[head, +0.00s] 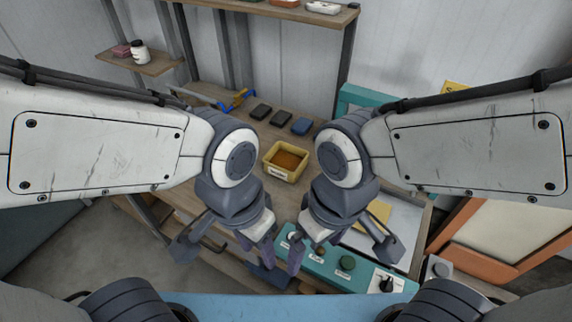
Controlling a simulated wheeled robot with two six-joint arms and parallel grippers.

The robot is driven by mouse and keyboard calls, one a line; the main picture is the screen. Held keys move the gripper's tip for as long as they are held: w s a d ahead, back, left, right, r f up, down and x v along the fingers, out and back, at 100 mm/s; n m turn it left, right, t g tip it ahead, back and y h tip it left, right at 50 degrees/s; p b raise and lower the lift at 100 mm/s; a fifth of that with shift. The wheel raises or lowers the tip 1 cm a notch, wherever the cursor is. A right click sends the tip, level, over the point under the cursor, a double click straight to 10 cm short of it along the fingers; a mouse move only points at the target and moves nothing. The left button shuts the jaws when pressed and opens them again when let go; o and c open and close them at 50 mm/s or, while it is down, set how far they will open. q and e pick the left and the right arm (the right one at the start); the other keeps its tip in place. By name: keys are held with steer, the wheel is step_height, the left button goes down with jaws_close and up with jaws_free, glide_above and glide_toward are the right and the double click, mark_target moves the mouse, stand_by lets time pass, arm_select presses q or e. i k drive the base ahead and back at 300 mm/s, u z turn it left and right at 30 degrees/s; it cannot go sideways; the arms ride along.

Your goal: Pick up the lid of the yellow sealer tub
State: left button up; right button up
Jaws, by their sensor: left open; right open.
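A yellow tub (285,174) with a white label on its front stands on the wooden bench between my two forearms. The label is too small to read. Its top shows a brown-orange surface inside the yellow rim, and I cannot make out a separate lid on it. My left gripper (226,250) is open and empty, low in the picture and nearer to me than the tub. My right gripper (342,250) is open and empty, over the teal control panel. Neither gripper touches the tub. My arms hide parts of the bench.
Two black blocks (261,111) and a blue one (301,126) lie behind the tub. A blue and yellow tool (237,100) lies behind left. A teal panel (320,265) with knobs is at the front. A shelf (140,62) holds a white jar (140,52).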

mark_target(381, 210)
steer(key=z, duration=0.6)
steer(key=k, duration=1.3)
steer(key=i, duration=0.45)
steer(key=u, duration=0.8)
steer(key=i, duration=0.7)
steer(key=z, duration=0.6)
steer(key=i, duration=0.5)
steer(key=z, duration=0.55)
